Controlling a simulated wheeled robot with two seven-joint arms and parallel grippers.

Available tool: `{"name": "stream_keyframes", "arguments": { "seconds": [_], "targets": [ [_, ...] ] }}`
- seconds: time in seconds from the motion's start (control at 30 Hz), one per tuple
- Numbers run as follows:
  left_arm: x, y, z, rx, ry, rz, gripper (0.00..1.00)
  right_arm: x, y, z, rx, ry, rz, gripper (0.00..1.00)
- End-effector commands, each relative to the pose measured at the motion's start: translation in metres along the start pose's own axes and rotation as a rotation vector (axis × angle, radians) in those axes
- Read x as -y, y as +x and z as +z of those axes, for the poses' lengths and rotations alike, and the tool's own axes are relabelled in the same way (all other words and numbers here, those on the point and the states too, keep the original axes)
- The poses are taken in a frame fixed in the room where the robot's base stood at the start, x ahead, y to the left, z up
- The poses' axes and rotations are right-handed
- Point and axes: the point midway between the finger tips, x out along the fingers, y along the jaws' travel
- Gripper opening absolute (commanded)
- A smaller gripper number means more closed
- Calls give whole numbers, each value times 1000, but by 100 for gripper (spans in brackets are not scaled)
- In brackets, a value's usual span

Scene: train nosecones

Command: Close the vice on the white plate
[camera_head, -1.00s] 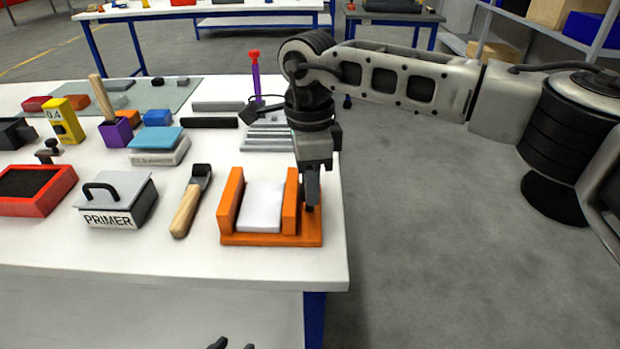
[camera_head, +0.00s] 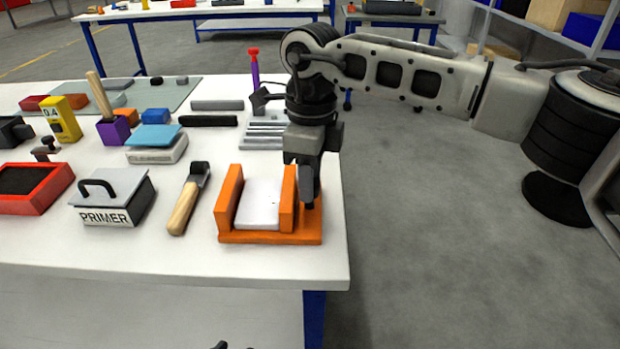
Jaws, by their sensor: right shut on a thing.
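The orange vice (camera_head: 230,238) stands near the front right corner of the white table, with an upright wall on its left and a jaw (camera_head: 288,201) on its right. The white plate (camera_head: 260,203) lies between them; I cannot tell whether both sides touch it. My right gripper (camera_head: 308,203) points down at the right side of the vice. It is shut on part of the vice beside the right jaw, and its fingers hide what they grip. Only dark tips of my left gripper (camera_head: 232,346) show at the bottom edge, away from the table.
A brush with a wooden handle (camera_head: 187,203) lies left of the vice. Farther left are the PRIMER box (camera_head: 108,217) and a red tray (camera_head: 69,184). Grey bars (camera_head: 264,146) lie behind the vice. The table's right edge is close to the vice.

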Motion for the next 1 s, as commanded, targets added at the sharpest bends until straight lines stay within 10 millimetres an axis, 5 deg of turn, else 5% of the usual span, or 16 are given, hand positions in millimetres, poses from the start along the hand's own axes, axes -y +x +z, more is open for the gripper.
{"name": "stream_keyframes", "arguments": {
  "seconds": [0.77, 0.8, 0.83, 1.0],
  "targets": [
    [1, 2, 2, -3, 3, -2, 36, 0, -1, 0, 7, 119, -1, 8],
    [1, 2, 2, -3, 3, -2, 36, 0, -1, 0, 7, 119, -1, 42],
    [1, 2, 2, -3, 3, -2, 36, 0, -1, 0, 7, 119, -1, 50],
    [1, 2, 2, -3, 2, -2, 36, 0, -1, 0, 6, 119, -1, 52]
  ]
}}
